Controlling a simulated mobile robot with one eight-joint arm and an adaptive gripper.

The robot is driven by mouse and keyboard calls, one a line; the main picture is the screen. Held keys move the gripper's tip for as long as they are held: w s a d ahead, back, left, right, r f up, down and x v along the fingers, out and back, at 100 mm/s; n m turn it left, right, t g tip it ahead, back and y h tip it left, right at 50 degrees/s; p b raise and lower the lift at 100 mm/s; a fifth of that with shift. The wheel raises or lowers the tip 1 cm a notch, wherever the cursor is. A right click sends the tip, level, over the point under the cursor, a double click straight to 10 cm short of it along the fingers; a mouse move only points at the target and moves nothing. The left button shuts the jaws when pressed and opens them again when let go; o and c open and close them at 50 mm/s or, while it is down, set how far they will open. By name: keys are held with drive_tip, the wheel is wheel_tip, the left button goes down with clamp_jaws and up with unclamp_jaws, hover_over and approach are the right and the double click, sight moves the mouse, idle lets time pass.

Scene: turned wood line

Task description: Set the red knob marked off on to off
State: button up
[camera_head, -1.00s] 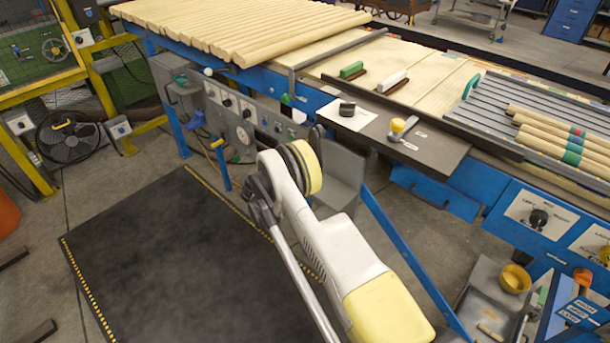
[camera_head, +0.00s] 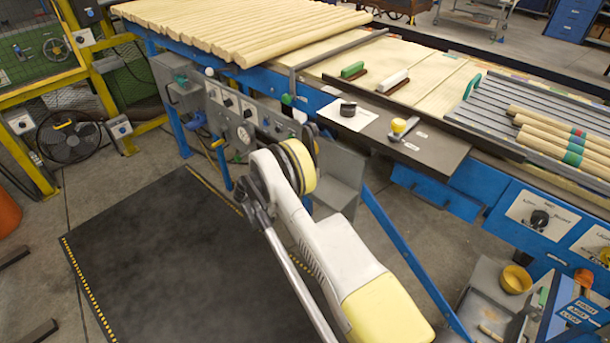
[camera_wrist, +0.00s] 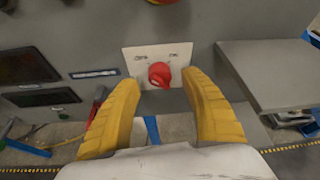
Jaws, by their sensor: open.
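The red knob (camera_wrist: 160,74) sits on a pale label plate (camera_wrist: 153,60) on a grey panel, in the wrist view. Its pointer end looks turned toward the lower part of the plate; the two small markings above it are too blurred to read. My gripper (camera_wrist: 160,95) is open, its two yellow fingers on either side of and below the knob, apart from it. In the head view my white and yellow arm reaches toward the machine's front; the gripper's fingers and the red knob are hidden there.
A grey shelf (camera_wrist: 275,75) juts out right of the plate in the wrist view. A red-handled item (camera_wrist: 98,100) is beside the left finger. Dark panel windows (camera_wrist: 40,97) are at left. The head view shows a dark floor mat (camera_head: 160,260) and the blue-framed table.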

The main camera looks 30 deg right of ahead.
drive_tip(key=v, duration=0.9)
drive_tip(key=shift+a+r, duration=0.15)
drive_tip(key=shift+a, duration=0.05)
drive_tip(key=s+a+r+m+y, duration=0.1)
drive_tip(key=s+r+m+y, duration=0.3)
drive_tip(key=r, duration=0.8)
drive_tip(key=s+a+r+m+y, duration=0.15)
drive_tip(key=s+r+m, duration=0.35)
drive_tip(key=r, duration=0.6)
drive_tip(key=s+a+r+m+t+y, duration=0.1)
drive_tip(key=s+m, duration=0.3)
drive_tip(key=s, duration=0.5)
drive_tip(key=s+a+r+m+t+y, duration=0.1)
drive_tip(key=s+a+m+y, duration=0.3)
drive_tip(key=s, duration=0.4)
drive_tip(key=s+a+r+m+t+y, duration=0.1)
drive_tip(key=s+a+r+m+y, duration=0.1)
drive_tip(key=s+m, duration=0.4)
drive_tip(key=s+a+r, duration=0.1)
drive_tip(key=s, duration=0.2)
drive_tip(key=shift+s+a, duration=0.15)
drive_tip(key=shift+s, duration=0.2)
